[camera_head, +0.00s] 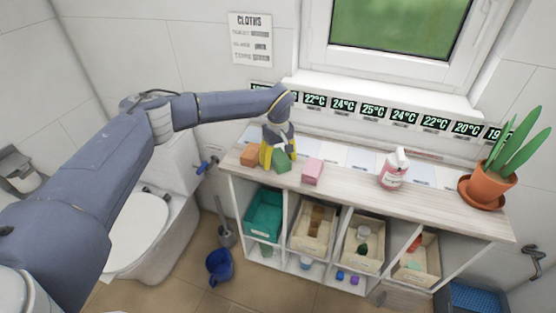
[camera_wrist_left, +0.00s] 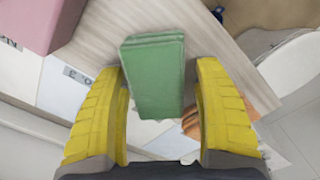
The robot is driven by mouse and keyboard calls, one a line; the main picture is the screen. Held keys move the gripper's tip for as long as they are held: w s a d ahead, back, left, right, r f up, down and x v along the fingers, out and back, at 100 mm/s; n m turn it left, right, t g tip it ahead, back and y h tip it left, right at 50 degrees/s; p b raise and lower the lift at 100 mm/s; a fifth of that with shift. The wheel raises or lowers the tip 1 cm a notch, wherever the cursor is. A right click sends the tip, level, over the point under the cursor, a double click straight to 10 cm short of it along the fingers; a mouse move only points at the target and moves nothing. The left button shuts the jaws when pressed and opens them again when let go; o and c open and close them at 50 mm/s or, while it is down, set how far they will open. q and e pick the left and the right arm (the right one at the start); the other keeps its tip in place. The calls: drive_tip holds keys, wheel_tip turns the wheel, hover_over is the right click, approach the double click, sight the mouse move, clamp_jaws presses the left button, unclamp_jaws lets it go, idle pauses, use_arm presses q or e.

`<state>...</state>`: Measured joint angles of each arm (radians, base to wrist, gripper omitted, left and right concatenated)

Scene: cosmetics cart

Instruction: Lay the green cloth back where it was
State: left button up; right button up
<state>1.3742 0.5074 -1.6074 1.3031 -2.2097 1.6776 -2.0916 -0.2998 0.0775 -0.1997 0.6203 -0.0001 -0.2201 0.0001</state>
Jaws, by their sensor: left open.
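The green cloth (camera_head: 282,162) is a folded block at the left part of the wooden cart top, between an orange cloth (camera_head: 249,156) and a pink cloth (camera_head: 312,172). My left gripper (camera_head: 267,157), with yellow fingers, points down over it and partly hides it. In the left wrist view the green cloth (camera_wrist_left: 153,75) lies between the tips of my open left gripper (camera_wrist_left: 160,75). A gap shows on the right finger's side; I cannot tell whether the left finger touches. My right gripper is not in view.
A pink pump bottle (camera_head: 394,169) and a potted plant (camera_head: 487,186) stand farther right on the cart top (camera_head: 350,185). Pale labelled cards lie along its back. A temperature strip (camera_head: 374,111) runs along the wall behind. Bins fill the shelves below.

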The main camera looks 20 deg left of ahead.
sight(278, 155)
use_arm(q)
wheel_tip(278, 155, up, 12)
idle(0.6)
